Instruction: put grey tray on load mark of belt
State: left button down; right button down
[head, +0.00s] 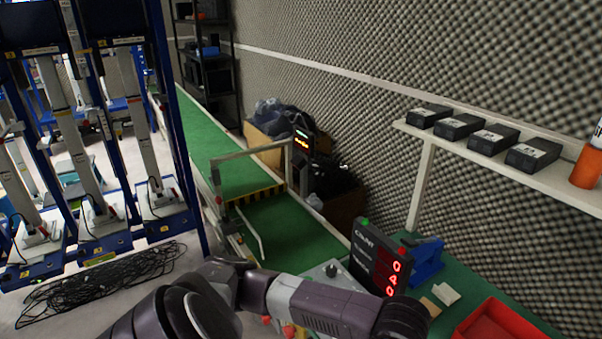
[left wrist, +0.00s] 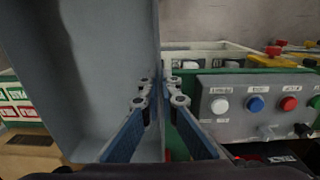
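The grey tray (left wrist: 80,75) fills the left half of the left wrist view as a large, steeply tilted grey surface. My left gripper (left wrist: 160,92) is closed at its right edge, one finger on each side of the wall. Neither the tray nor the left gripper can be made out in the head view. There my purple-grey arm crosses the bottom. The green belt (head: 295,228) runs away toward the back left. A yellow-and-black striped band (head: 255,196) crosses it under a pale frame. I cannot tell whether this is the load mark. My right gripper is in neither view.
A panel with coloured buttons (left wrist: 255,105) is close right of the left gripper. A count display (head: 378,258), blue device (head: 424,262) and red bin (head: 497,322) stand at right. A shelf (head: 480,155) lines the foam wall. Cables (head: 95,283) lie on the floor.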

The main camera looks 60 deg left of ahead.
aim_at(306, 248)
jog(key=k+j, duration=0.1)
jog(key=j, duration=0.3)
jog(key=k+j+z, duration=0.15)
jog(key=j, duration=0.7)
jog(key=k+j+z, duration=0.1)
jog(key=j, duration=0.3)
jog(key=k+j+z, duration=0.1)
jog(key=j, duration=0.3)
jog(key=j+z, duration=0.1)
jog(key=j, duration=0.5)
jog(key=k+j+z, duration=0.15)
jog(key=j, duration=0.4)
jog(key=j+z, duration=0.1)
jog(key=j, duration=0.45)
jog(key=k+j+z, duration=0.1)
jog(key=j, duration=0.5)
jog(key=i+j, duration=0.1)
jog(key=j, duration=0.3)
jog(key=i+j+z, duration=0.1)
jog(key=j, duration=0.3)
jog(key=i, duration=0.05)
